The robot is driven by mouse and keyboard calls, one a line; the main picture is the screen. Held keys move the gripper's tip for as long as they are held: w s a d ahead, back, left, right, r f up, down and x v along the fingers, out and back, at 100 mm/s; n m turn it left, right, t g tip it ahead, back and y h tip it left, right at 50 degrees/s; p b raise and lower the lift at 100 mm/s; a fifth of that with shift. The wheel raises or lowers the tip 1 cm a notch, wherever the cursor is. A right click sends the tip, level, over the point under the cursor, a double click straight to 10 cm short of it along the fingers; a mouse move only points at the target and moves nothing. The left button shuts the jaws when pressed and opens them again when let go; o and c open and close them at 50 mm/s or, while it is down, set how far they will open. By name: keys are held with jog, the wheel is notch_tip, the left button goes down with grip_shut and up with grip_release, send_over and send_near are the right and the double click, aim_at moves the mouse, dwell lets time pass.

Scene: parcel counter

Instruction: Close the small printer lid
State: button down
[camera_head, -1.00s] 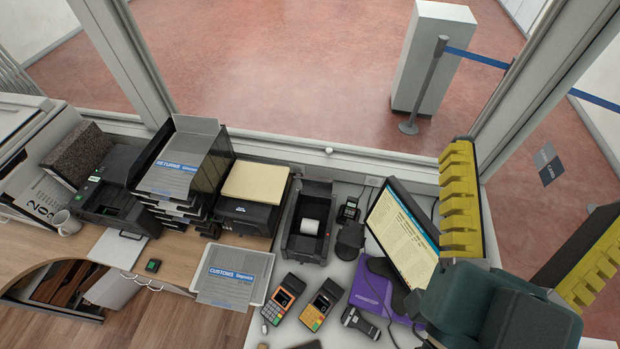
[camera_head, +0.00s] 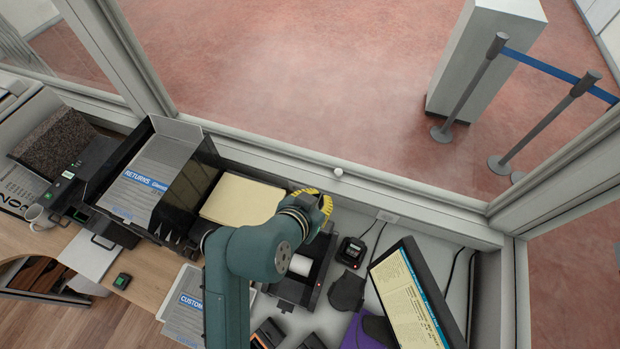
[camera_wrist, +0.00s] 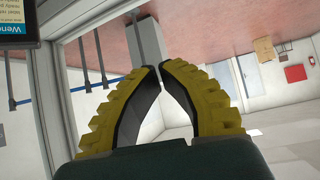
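The small printer (camera_head: 290,290) is a dark box on the counter with a white paper roll (camera_head: 301,264) exposed inside, so its lid is open. The raised lid at its back is mostly hidden behind my arm and gripper. My gripper (camera_head: 322,203), with yellow ribbed fingers, is at the far side of the printer, close to where the lid stands; I cannot tell whether they touch. In the wrist view, my gripper (camera_wrist: 160,67) has its fingertips together, with nothing between them.
Left of the printer are a larger printer topped with cream paper (camera_head: 240,202) and a returns tray (camera_head: 145,180). A black device (camera_head: 351,250), a dark scanner (camera_head: 347,291) and a monitor (camera_head: 410,300) stand to the right. The window sill (camera_head: 420,205) runs behind.

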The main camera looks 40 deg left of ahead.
jog(key=s+a+f+n+g+y, duration=0.1)
jog(key=s+a+f+n, duration=0.1)
jog(key=s+a+f, duration=0.35)
jog(key=x, duration=0.5)
jog(key=s+p+x, duration=0.1)
jog(key=x, duration=0.1)
jog(key=shift+w+a+f, duration=0.2)
jog(key=shift+a+f, duration=0.1)
jog(key=shift+f, duration=0.25)
jog(key=shift+s+d+f, duration=0.1)
jog(key=shift+s+d, duration=0.1)
jog(key=shift+s, duration=0.35)
jog(key=shift+f, duration=0.1)
